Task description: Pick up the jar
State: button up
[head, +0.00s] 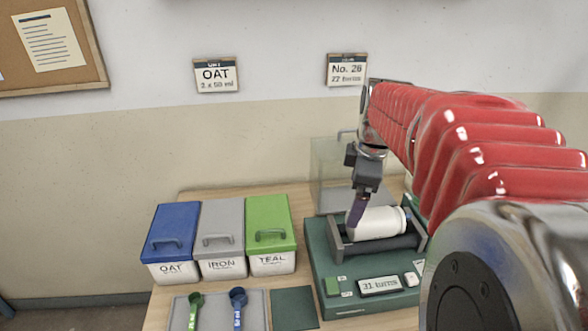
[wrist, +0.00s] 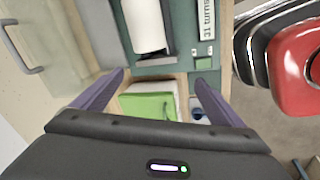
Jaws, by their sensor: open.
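The white jar (head: 376,223) lies on its side in the cradle of the dark green roller machine (head: 332,306), with a blue band at its right end. It also shows at the top of the wrist view (wrist: 147,25). My gripper (head: 356,210) is at the jar's left end in the head view, where one purple finger overlaps it. In the wrist view my gripper (wrist: 160,76) is open, with its two purple fingers wide apart and nothing between them. The jar lies beyond the fingertips there. I cannot tell whether a finger touches it.
The machine's display (head: 380,286) reads 31 turns. Blue OAT (head: 171,232), grey IRON (head: 221,229) and green TEAL (head: 270,224) lidded buckets stand to the left. A tray (head: 217,318) with green and blue scoops is in front. A clear hood (head: 330,160) stands behind the jar. A wall card (head: 347,72) reads No. 26, 22 turns.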

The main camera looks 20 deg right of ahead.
aim_at(376, 214)
jog(key=w+d+f+n, duration=0.1)
jog(key=d+n, duration=0.3)
jog(key=d, duration=0.6)
jog(key=shift+d+f+g, duration=0.25)
jog(key=shift+f+g, duration=0.05)
jog(key=shift+f, duration=0.35)
jog(key=shift+f, duration=0.1)
jog(key=x, duration=0.8)
jog(key=shift+a+f, duration=0.15)
jog(key=shift+f, duration=0.1)
jog(key=shift+a+x, duration=0.2)
jog(key=shift+x, duration=2.35)
jog(key=shift+c, duration=0.5)
